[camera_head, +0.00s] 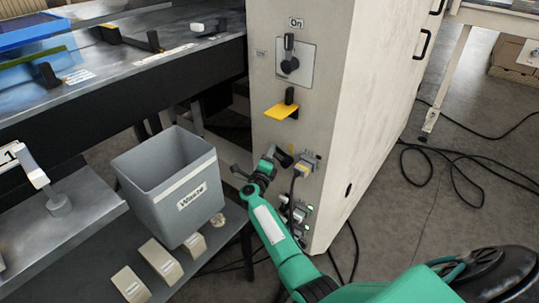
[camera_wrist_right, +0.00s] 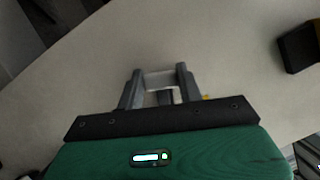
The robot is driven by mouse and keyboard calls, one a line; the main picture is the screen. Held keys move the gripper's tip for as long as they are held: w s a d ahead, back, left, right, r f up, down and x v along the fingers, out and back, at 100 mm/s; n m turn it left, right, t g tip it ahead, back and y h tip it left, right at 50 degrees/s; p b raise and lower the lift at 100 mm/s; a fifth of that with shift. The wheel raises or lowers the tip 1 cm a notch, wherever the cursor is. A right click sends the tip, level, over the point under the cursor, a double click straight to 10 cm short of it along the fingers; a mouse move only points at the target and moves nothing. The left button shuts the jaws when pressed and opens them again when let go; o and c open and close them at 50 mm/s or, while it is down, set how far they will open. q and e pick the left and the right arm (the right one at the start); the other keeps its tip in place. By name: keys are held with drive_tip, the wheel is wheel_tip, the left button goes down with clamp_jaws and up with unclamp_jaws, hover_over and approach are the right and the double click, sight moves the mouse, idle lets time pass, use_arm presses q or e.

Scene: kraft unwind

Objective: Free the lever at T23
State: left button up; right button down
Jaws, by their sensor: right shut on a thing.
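Below the switch, a yellow plate (camera_head: 281,111) with a black upright piece sticks out from the cabinet. I cannot read T23 on any label or tell which part it names. My right gripper (camera_head: 268,158) is in front of the cabinet face, below the yellow plate. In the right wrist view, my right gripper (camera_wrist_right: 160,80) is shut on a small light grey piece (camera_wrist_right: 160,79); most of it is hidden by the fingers. My left gripper is out of view.
A grey "Waste" bin (camera_head: 170,190) stands left of the right arm, with several beige blocks on the low shelf. Plugs and cables (camera_head: 300,212) are low on the cabinet. A machine bed (camera_head: 120,80) fills the upper left. Loose cable (camera_head: 470,160) lies on the floor at right.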

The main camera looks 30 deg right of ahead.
drive_tip(key=c, duration=0.9)
unclamp_jaws()
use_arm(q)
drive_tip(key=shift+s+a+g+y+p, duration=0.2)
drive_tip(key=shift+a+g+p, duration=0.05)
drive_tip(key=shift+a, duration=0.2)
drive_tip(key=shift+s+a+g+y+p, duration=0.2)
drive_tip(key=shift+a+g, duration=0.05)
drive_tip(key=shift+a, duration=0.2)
use_arm(e)
drive_tip(key=v, duration=0.7)
drive_tip(key=shift+s+a+f, duration=0.1)
drive_tip(key=shift+s+a, duration=0.1)
